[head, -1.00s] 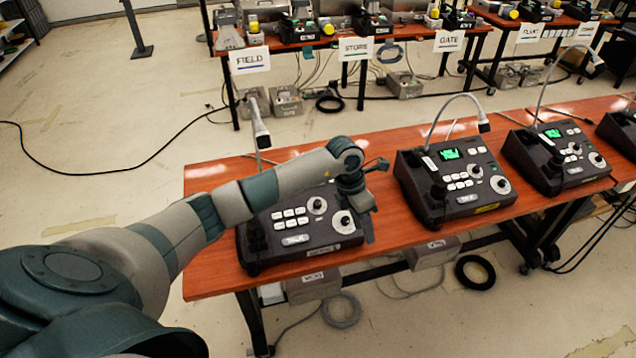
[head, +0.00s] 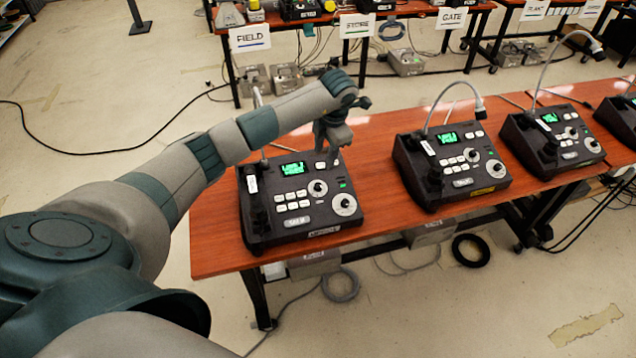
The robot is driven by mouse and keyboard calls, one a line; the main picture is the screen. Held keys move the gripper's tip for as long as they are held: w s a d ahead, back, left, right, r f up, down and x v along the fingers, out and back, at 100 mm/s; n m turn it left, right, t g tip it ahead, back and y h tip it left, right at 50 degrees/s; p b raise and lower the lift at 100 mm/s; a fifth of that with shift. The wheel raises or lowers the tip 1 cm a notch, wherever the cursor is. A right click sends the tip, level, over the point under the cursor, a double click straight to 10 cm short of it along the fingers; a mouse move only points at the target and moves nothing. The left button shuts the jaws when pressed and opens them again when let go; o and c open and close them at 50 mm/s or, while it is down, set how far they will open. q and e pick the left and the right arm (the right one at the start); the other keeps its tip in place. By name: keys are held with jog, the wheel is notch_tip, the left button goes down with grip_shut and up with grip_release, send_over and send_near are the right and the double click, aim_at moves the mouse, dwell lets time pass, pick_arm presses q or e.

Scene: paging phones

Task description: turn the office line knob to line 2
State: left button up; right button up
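The nearest paging phone (head: 300,205) is a black desk unit on the red-brown table. It has a lit green screen (head: 293,169), white buttons, an upper round knob (head: 318,188) and a lower, larger round knob (head: 344,204) at its right. The screen's text is too small to read surely, and I cannot tell which phone is the office one. My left gripper (head: 331,157) points down at the back right of this phone, seemingly above and behind the upper knob and apart from both knobs. Its finger opening is unclear. My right gripper is out of view.
Two similar phones, a middle one (head: 450,165) and a right one (head: 552,140), stand farther right with gooseneck microphones; another is cut off at the edge. A back table carries signs such as FIELD (head: 250,38). Bare tabletop (head: 375,150) lies between the near and middle phones.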

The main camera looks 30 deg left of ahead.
pick_arm(q)
send_near(317, 186)
jog(key=b+x, duration=0.7)
jog(key=x, duration=0.1)
jog(key=shift+w+b, duration=0.1)
jog(key=shift+b, duration=0.3)
grip_shut()
